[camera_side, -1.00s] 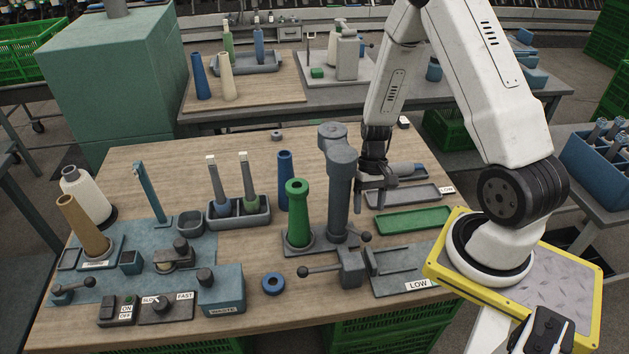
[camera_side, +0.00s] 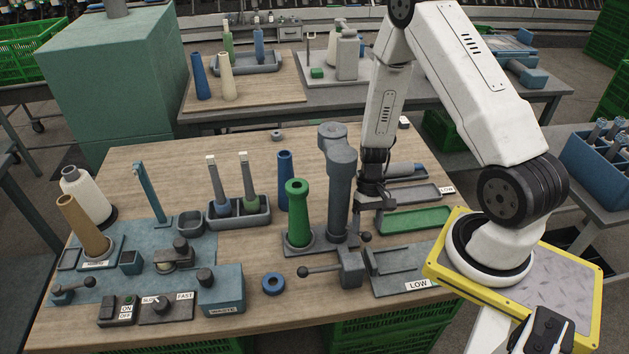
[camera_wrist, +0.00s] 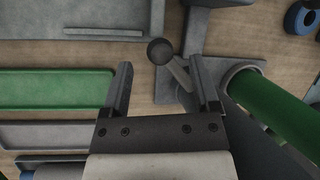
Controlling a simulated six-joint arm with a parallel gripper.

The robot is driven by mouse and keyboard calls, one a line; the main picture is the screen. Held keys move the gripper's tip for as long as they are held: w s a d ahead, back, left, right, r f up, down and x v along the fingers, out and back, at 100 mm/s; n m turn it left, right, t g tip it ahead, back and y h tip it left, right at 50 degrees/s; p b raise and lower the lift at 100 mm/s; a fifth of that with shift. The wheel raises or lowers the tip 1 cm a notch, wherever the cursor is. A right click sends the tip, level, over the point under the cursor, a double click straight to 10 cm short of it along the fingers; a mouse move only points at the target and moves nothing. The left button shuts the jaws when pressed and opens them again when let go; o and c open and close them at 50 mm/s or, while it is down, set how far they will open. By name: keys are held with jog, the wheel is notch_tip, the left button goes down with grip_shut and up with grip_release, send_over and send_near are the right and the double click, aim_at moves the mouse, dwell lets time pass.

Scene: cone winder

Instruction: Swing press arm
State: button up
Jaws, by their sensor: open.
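A lever with a dark ball knob (camera_side: 365,237) sits beside the foot of a dark grey column (camera_side: 338,190); I take it for the press arm, but cannot be sure. In the wrist view the ball knob (camera_wrist: 160,51) shows between and slightly beyond my fingertips, its rod running down right behind the right finger. My gripper (camera_wrist: 162,66) is open and empty, pointing down. In the side view my gripper (camera_side: 372,203) is right of the column, above the knob. A green tube (camera_side: 297,212) stands on a square base left of the column and shows in the wrist view (camera_wrist: 270,105).
A second knobbed lever (camera_side: 318,270) joins a grey block (camera_side: 351,268) in front. A green tray (camera_side: 412,221) and a grey tray (camera_side: 403,197) lie right of my gripper. A blue tube (camera_side: 285,180) stands behind the green one.

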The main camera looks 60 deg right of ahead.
jog(key=shift+x, duration=1.2)
jog(key=shift+c, duration=0.2)
grip_shut()
dwell(0.5)
